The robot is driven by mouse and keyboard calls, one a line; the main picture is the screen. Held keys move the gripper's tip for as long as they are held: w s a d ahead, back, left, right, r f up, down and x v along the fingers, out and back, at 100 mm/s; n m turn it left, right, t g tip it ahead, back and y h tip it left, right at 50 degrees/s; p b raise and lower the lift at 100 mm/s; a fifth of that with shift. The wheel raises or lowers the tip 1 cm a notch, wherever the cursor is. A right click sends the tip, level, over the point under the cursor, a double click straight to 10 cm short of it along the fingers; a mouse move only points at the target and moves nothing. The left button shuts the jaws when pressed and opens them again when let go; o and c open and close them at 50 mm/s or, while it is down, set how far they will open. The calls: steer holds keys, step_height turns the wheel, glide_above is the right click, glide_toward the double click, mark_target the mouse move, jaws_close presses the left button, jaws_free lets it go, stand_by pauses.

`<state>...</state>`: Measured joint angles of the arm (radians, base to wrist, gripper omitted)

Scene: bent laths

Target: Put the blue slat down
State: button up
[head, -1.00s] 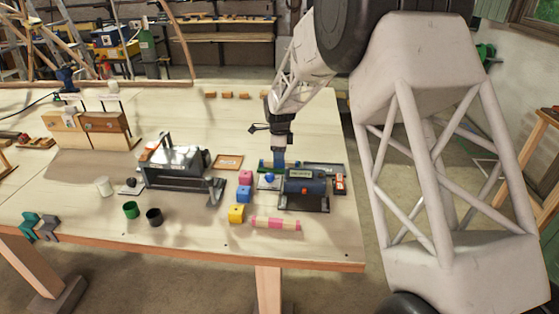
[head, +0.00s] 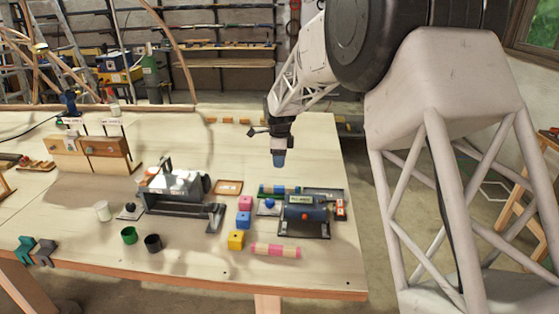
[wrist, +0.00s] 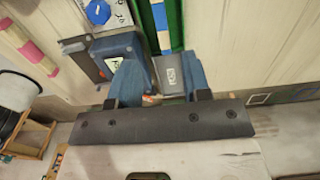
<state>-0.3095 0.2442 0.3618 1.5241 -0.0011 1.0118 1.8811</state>
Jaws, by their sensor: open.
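A slat with blue and green parts (head: 279,189) lies on the table behind the dark machine, partly hidden by it. I take it for the blue slat. My gripper (head: 279,160) is above and behind it, pointing down, with a visible gap between them. In the wrist view the two blue-grey fingers of my gripper (wrist: 160,78) stand apart with nothing held between them. Green edging (wrist: 173,24) shows beyond the fingers; whether it belongs to the slat or its holder is unclear.
The dark machine (head: 305,210) is close in front of the slat. Pink, blue and yellow blocks (head: 236,239) stand left of it, and a pink-banded cylinder (head: 275,250) lies in front. A larger grey machine (head: 172,188) is farther left. The table behind is mostly clear.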

stand_by(0.6)
steer(key=s+d+r+n, duration=0.3)
steer(key=s+d+r, duration=0.25)
steer(key=s, duration=0.25)
steer(key=s+d+r+n+t, duration=0.1)
steer(key=s+d+r+n, duration=0.1)
steer(key=s+d+r, duration=0.35)
steer(key=s+d+r+n, duration=0.3)
steer(key=s+d, duration=0.3)
steer(key=s, duration=0.3)
steer(key=s+d+f+n, duration=0.1)
steer(key=s+d+n, duration=0.2)
steer(key=s, duration=0.7)
steer(key=s+d+f+n+t, duration=0.1)
steer(key=s+d+n, duration=0.2)
steer(key=s, duration=0.7)
steer(key=s+d+f+n, duration=0.1)
steer(key=s+d+n, duration=0.2)
steer(key=s, duration=0.7)
steer(key=shift+s+d+f+n+t, duration=0.3)
steer(key=shift+s+d+n, duration=0.1)
steer(key=shift+d, duration=0.05)
